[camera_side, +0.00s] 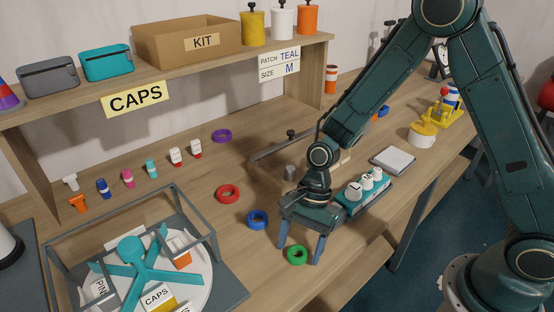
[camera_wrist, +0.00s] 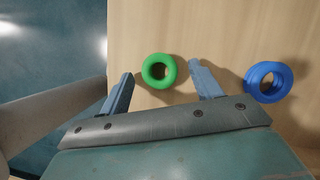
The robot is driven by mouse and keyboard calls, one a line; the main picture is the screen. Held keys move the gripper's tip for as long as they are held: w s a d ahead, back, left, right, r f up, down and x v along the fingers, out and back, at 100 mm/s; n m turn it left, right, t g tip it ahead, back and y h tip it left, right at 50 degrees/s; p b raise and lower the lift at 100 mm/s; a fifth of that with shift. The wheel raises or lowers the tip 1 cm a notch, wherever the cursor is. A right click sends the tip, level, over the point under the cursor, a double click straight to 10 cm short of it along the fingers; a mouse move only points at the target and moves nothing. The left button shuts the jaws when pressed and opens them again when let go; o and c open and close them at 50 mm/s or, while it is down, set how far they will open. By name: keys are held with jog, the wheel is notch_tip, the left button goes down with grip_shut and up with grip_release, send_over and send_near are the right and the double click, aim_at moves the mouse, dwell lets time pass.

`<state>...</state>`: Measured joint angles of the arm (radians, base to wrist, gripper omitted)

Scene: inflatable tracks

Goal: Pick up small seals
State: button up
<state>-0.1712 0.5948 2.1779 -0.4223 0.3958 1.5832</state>
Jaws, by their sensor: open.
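Several small ring-shaped seals lie flat on the wooden bench. The green seal (camera_side: 290,257) is nearest the front edge. It also shows in the wrist view (camera_wrist: 149,77), framed between my fingertips. The blue seal (camera_side: 250,220) lies to its left and behind, and in the wrist view (camera_wrist: 254,79) it is right of the right finger. A red seal (camera_side: 222,197) and a purple seal (camera_side: 216,138) lie farther back. My gripper (camera_side: 301,252) points down, open and empty, over the green seal. Its fingertips in the wrist view (camera_wrist: 161,73) are apart from the seal.
A dark tray with white-topped teal items (camera_side: 365,189) stands close right of my gripper. A grey frame (camera_side: 213,248) around a teal-armed turntable (camera_side: 131,250) is at front left. Small caps and bottles (camera_side: 128,178) line the back. The bench edge is close to the green seal.

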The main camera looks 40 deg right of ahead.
aim_at(300, 247)
dwell(0.4)
jog(key=c, duration=1)
jog(key=shift+c, duration=0.2)
jog(key=shift+r, duration=0.15)
notch_tip(300, 247, up, 20)
jog(key=shift+w, duration=0.1)
dwell(0.5)
